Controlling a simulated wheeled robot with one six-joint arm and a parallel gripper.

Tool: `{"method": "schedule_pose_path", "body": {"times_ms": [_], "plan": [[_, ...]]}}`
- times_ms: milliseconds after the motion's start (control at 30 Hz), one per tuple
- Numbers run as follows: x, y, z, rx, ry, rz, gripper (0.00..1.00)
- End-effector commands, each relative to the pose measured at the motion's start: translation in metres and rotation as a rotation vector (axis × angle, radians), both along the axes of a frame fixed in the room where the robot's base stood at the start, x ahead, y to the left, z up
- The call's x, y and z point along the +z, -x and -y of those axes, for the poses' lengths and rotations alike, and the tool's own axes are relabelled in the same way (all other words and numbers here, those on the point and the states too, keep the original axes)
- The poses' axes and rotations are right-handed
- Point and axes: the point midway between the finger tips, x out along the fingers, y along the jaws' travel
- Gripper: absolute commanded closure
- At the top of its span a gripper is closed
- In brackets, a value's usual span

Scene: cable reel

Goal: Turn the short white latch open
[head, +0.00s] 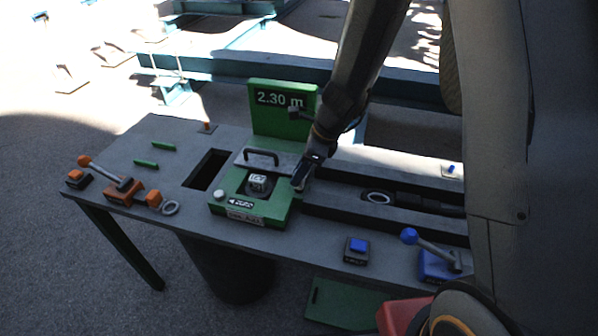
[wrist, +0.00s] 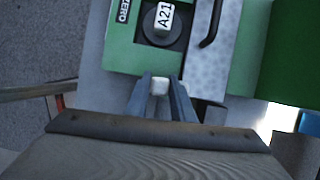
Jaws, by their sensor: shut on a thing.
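The green cable reel counter box (head: 276,210) sits on the grey bench, with a black dial (head: 259,186) on top. My gripper (head: 301,183) is low at the box's right side. In the wrist view my gripper (wrist: 160,92) is shut on a small white block, the short white latch (wrist: 159,86), at the edge of the green box (wrist: 150,60). In the head view the latch is hidden by my gripper.
A black handle (head: 262,153) stands on the grey plate behind the dial. A green 2.30 m display (head: 280,100) rises at the back. An orange lever (head: 105,172) is on the left, a blue lever (head: 430,245) on the right. A dark bench opening (head: 207,169) lies left.

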Motion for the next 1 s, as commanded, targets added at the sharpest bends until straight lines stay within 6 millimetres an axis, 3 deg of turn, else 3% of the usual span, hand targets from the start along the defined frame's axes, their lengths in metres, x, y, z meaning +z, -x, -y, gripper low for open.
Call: {"method": "schedule_pose_path", "body": {"times_ms": [1000], "plan": [[-0.0003, -0.0008, -0.0001, 0.891, 0.000, 0.000, 1.00]]}}
